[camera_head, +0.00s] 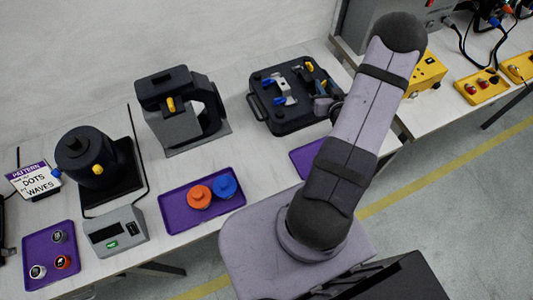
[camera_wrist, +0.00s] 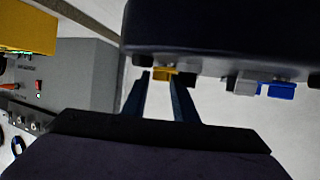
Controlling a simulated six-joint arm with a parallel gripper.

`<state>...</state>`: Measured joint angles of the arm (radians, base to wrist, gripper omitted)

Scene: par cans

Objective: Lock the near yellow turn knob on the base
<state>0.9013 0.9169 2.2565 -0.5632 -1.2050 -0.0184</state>
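The base (camera_head: 300,118) is a black case with a handle, lying on the white table in the head view. Grey clamps, blue parts and yellow knobs stand on it. It also shows as a dark slab (camera_wrist: 220,35) across the top of the wrist view. A yellow turn knob (camera_wrist: 162,74) shows at its edge, and a yellow knob shows on the base in the head view (camera_head: 321,83). My gripper (camera_wrist: 160,78) is open, with its fingertips by the yellow knob. Contact cannot be told. In the head view my gripper (camera_head: 328,106) is at the base's right side, partly hidden.
A purple tray (camera_head: 305,158) lies in front of the base, partly behind my arm. Another tray (camera_head: 172,213) holds an orange and a blue part. A dark clamp-like machine (camera_head: 170,105) stands left of the base. A yellow box (camera_head: 425,73) stands on the right table.

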